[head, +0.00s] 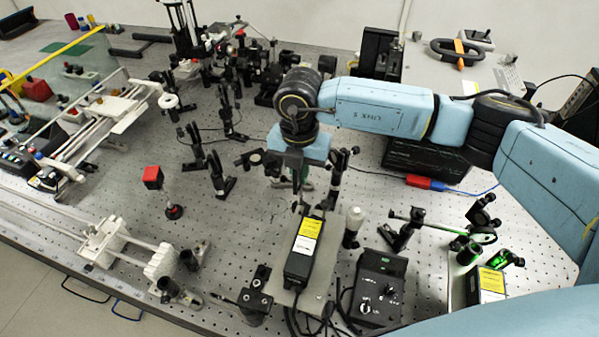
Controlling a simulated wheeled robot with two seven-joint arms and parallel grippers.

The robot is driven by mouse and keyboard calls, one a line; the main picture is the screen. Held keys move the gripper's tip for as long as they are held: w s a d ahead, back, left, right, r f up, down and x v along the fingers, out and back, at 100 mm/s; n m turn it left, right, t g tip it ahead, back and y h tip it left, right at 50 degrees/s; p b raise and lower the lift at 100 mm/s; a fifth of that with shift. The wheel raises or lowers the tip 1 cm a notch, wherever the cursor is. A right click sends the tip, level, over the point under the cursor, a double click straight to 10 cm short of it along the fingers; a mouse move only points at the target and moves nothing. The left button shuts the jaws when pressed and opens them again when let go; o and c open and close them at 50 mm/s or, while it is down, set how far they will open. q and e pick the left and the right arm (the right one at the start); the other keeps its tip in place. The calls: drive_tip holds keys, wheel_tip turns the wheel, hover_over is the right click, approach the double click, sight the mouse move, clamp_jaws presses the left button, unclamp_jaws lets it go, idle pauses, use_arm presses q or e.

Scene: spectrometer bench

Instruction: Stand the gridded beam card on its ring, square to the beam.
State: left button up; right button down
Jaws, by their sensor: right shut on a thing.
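My right gripper (298,182) hangs fingers down over the middle of the bench, at the end of the blue arm that comes in from the right. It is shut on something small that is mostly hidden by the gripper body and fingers. A little pale green shows beside the fingers; I cannot tell whether it is the gridded beam card. No grid pattern can be made out. The ring for the card cannot be told apart from the optics around the gripper. My left gripper is not in view.
Black post mounts (219,175) stand close left of the gripper. A yellow-labelled black box (303,250) lies in front of it, beside a black control box (378,287). A red block on a post (152,178) stands left. Bare perforated bench (240,225) lies front left of the gripper.

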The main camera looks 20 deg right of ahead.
drive_tip(key=shift+f, duration=0.4)
drive_tip(key=shift+f, duration=0.2)
drive_tip(key=c, duration=1.6)
unclamp_jaws()
drive_tip(key=shift+o, duration=0.2)
drive_tip(key=shift+r, duration=0.1)
